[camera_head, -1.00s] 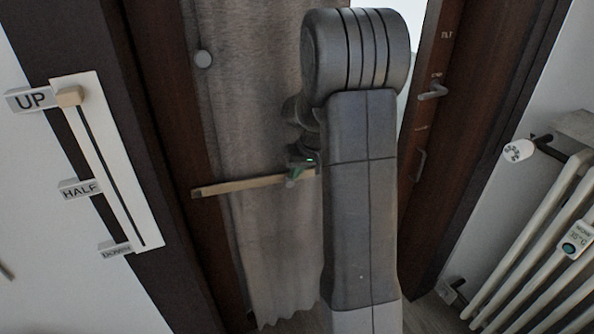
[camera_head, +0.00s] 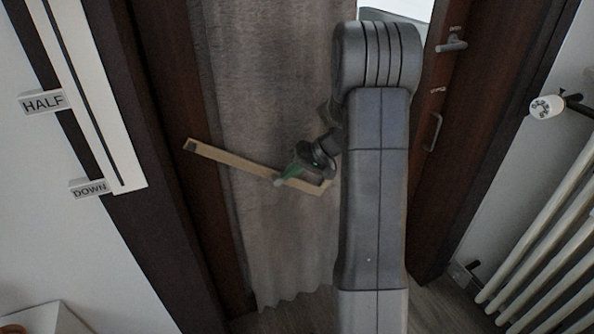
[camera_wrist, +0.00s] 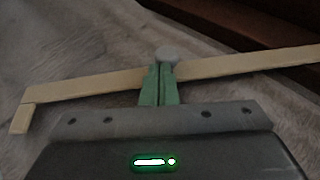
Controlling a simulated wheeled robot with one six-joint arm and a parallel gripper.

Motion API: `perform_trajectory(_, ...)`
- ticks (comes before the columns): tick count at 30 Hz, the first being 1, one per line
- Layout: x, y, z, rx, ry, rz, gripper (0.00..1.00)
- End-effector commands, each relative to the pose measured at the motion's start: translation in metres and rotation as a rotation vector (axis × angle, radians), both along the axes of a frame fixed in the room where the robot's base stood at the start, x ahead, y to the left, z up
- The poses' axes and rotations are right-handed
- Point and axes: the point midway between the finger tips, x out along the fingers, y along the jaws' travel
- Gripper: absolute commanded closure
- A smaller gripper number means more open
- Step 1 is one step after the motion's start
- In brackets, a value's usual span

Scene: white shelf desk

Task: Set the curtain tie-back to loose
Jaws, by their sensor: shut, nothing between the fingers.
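The curtain tie-back is a pale wooden bar (camera_head: 235,162) across the grey curtain (camera_head: 265,90). In the head view it slopes down from its dark-tipped left end to a short bent piece at the right. In the wrist view the bar (camera_wrist: 85,87) spans the picture, with a short downward piece at its left end and a round grey knob (camera_wrist: 167,54) at mid-length. My gripper (camera_head: 281,181) is at the bar near the knob. Its green fingers (camera_wrist: 160,80) are together with nothing between them, and their tips overlap the bar in the picture; contact cannot be told.
At left a white slotted panel (camera_head: 95,90) has HALF (camera_head: 43,101) and DOWN (camera_head: 90,188) labels. A dark wooden door with handles (camera_head: 433,130) and a white radiator (camera_head: 530,250) stand at right. My arm covers the curtain's right side.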

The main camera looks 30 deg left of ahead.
Motion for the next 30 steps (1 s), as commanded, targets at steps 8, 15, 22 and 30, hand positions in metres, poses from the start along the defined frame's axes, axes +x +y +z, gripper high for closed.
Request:
perform_trajectory(8, -0.028, 0.023, -0.063, 0.144, 0.174, 0.000, 1.00)
perform_trajectory(15, -0.060, 0.050, -0.099, 0.273, 0.327, 0.002, 1.00)
perform_trajectory(22, -0.094, 0.079, -0.124, 0.398, 0.473, 0.002, 1.00)
perform_trajectory(30, -0.131, 0.111, -0.137, 0.521, 0.616, 0.002, 1.00)
